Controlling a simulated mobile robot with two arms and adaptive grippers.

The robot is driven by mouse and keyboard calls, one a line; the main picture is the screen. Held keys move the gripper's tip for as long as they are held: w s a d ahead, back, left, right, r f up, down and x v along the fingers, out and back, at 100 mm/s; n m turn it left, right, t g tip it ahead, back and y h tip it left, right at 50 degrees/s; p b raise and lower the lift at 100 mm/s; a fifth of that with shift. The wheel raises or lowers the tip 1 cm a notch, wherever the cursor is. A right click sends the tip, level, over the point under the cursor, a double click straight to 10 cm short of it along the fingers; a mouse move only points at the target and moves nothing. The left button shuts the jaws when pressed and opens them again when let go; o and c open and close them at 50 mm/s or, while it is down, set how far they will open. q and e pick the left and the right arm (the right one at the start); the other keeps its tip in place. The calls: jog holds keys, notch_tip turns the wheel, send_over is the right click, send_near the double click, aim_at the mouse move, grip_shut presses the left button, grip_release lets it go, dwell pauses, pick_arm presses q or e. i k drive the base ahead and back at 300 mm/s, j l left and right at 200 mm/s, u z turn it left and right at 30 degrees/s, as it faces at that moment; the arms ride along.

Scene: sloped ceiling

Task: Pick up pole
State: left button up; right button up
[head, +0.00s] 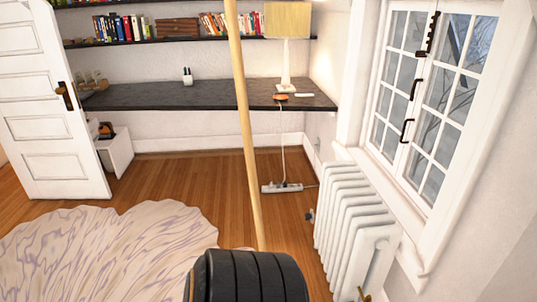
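A long, thin, pale wooden pole (247,130) stands nearly upright in the middle of the head view, leaning slightly. It runs from the top edge down toward a dark ribbed shape (250,277) at the bottom. Its top end is outside the view. Its lower end is near or behind the dark shape, and I cannot tell what it rests on. Neither of my grippers is in view.
A white radiator (352,215) stands below the window on the right. A dark desk (170,96) with a lamp (287,30) spans the back wall. A white door (45,110) is at left. A pale rug (110,250) covers the front-left floor. Bare wood floor lies between.

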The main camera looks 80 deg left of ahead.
aim_at(230, 6)
jog(key=u, duration=2.6)
